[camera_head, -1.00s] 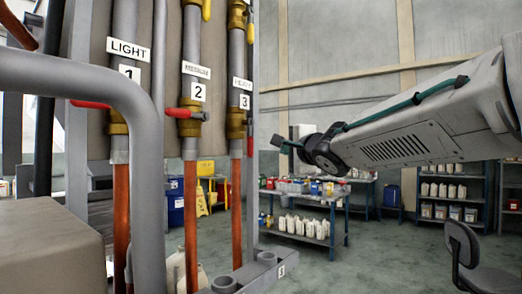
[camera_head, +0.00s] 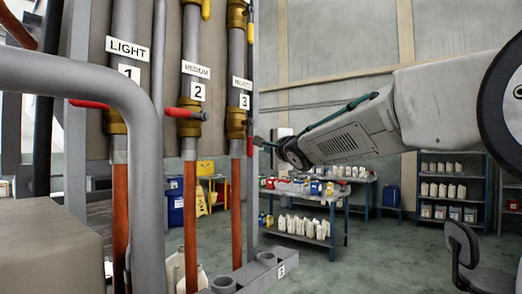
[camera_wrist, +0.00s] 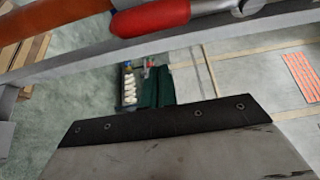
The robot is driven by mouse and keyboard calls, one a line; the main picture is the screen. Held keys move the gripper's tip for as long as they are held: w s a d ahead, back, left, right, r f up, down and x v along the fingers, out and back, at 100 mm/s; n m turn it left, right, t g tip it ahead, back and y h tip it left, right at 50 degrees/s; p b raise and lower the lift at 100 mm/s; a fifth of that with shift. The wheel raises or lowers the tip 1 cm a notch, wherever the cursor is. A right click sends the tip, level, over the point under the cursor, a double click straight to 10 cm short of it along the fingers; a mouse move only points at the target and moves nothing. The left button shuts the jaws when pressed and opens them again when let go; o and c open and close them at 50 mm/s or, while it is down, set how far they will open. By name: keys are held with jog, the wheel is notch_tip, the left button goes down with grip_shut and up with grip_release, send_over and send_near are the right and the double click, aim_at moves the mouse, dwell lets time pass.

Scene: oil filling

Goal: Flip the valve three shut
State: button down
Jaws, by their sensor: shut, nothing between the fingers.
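Valve three is a brass valve (camera_head: 236,123) on the pipe labelled 3, "HEAVY". My gripper (camera_head: 261,143) is just right of the handle in the head view; any contact cannot be told there. In the wrist view its shut, empty fingers (camera_wrist: 165,118) show at the bottom, with a gap between them and the handle.
Valves one and two, with red handles (camera_head: 90,104) (camera_head: 177,112) pointing left, stand left of valve three. A grey frame post runs just behind the handle. A bent grey pipe (camera_head: 75,72) fills the left foreground. A table with bottles (camera_head: 300,228) and a chair (camera_head: 462,240) stand farther right.

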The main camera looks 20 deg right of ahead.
aim_at(250, 138)
jog(key=shift+s+a, duration=0.55)
jog(key=shift+a, duration=0.35)
jog(key=shift+s+a, duration=0.5)
jog(key=shift+a, duration=0.35)
jog(key=shift+s+a, duration=0.2)
jog(key=shift+a, duration=0.1)
